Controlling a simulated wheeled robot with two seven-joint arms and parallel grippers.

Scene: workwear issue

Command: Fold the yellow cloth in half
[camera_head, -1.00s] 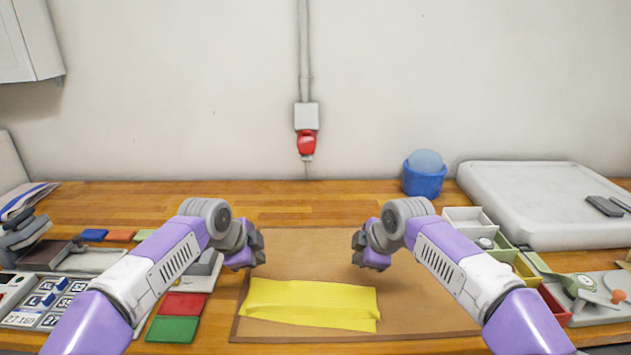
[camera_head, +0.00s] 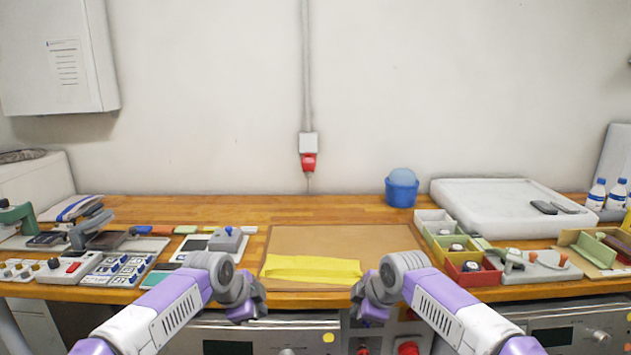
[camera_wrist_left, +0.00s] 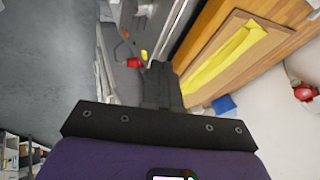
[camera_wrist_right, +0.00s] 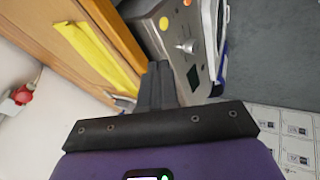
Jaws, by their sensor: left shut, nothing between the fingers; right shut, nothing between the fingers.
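The yellow cloth (camera_head: 312,269) lies as a long narrow strip, seemingly folded, on the brown board (camera_head: 350,238) near the front of the wooden bench. It also shows in the left wrist view (camera_wrist_left: 222,58) and the right wrist view (camera_wrist_right: 98,52). My left gripper (camera_head: 246,303) is shut and empty, in front of the bench edge and left of the cloth. My right gripper (camera_head: 368,303) is shut and empty, in front of the bench edge and right of the cloth. Neither gripper touches the cloth.
Colored bins (camera_head: 452,243) and a white tray (camera_head: 500,205) stand on the right, with a blue bucket (camera_head: 402,190) at the back. Small devices and a control panel (camera_head: 118,268) crowd the left. The board behind the cloth is clear. Cabinets with knobs sit below the bench.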

